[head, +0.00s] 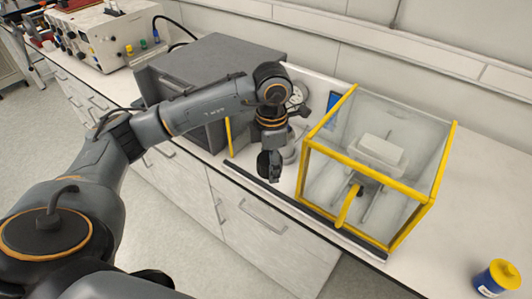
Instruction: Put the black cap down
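My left arm reaches in from the left, and its gripper (270,166) points down over the front edge of the counter. A small dark round piece, which looks like the black cap (263,163), sits at its fingertips. The gripper appears shut on it, held up in front of the counter edge. The fingers and the cap are both dark, so the exact contact is hard to see. My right gripper is not in view.
A clear box with a yellow frame (449,160) stands right of the gripper. A grey metal cylinder and gauge (298,95) are close behind it. A dark grey box (215,60) is at left. The right counter (490,190) has free room.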

